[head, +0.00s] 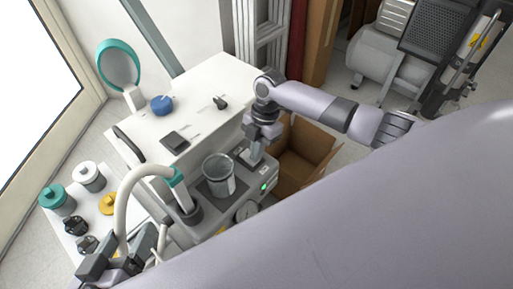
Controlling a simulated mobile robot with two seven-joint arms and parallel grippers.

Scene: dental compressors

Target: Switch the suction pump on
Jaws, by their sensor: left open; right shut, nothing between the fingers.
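The suction pump (221,220) is a grey unit at lower centre in the head view, with a clear jar (218,176) on top. A small green light (264,187) glows on its front, beside a round gauge (246,210). My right gripper (256,155) is shut and empty, pointing down at the pump's top right of the jar; it hides what lies under its tips, and I cannot tell whether it touches. No switch can be made out. My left gripper (112,266) is open at the bottom left, near the pale hose.
A pale hose (128,200) with a teal end arches left of the pump. Lidded jars (88,177) are at left. An open cardboard box (305,155) is on the floor at right.

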